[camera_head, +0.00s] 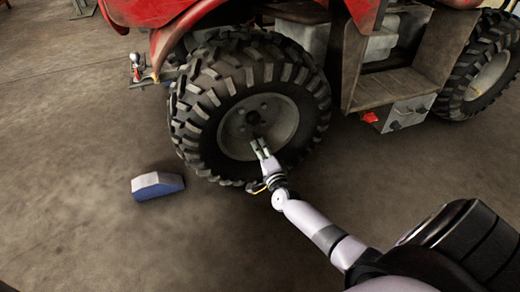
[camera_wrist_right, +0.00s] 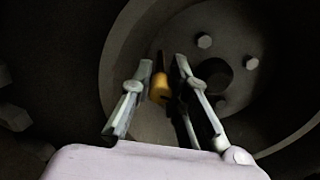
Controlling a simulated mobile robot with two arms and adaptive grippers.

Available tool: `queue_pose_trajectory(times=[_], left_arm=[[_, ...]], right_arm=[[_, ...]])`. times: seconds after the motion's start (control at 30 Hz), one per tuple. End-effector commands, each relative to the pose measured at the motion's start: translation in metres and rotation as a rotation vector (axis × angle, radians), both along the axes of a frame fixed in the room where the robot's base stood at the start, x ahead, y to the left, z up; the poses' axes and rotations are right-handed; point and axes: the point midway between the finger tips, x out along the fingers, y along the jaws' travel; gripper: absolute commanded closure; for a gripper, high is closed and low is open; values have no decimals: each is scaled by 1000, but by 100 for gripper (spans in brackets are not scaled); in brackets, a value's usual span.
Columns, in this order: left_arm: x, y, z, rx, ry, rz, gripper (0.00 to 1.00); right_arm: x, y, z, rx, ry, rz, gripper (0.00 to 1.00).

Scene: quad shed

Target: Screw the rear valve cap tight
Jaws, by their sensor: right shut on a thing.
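The rear wheel's rim (camera_head: 235,135) is grey, inside a knobbly black tyre (camera_head: 195,110). My right gripper (camera_head: 259,147) reaches up to the lower part of this rim. In the right wrist view, the small yellow valve cap (camera_wrist_right: 159,88) shows between the two fingers of my right gripper (camera_wrist_right: 163,66), which is shut on it. The cap is at the rim face, beside the hub and its bolts (camera_wrist_right: 204,41). The valve stem is too dark to make out, so I cannot tell how the cap sits on it. My left gripper is not in view.
The red quad (camera_head: 185,35) stands above the wheel, with a fender overhanging it. A blue and grey wedge block (camera_head: 157,186) lies on the floor at left. A footwell box (camera_head: 400,95) and another wheel (camera_head: 488,75) are at right. The concrete floor in front is clear.

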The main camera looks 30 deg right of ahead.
Motion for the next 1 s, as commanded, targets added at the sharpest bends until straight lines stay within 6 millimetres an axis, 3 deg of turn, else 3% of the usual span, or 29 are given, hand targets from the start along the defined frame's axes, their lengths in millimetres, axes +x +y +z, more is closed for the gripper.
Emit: queue_pose_trajectory(times=[0.37, 0.4, 0.7, 1.0], left_arm=[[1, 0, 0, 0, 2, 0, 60], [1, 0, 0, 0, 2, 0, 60], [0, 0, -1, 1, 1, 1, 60], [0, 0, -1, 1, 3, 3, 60]], right_arm=[[-1, 0, -1, 7, 0, 0, 100], [-1, 0, -1, 6, 1, 0, 84], [0, 0, 0, 5, 0, 0, 64], [-1, 0, 0, 5, -1, 0, 63]])
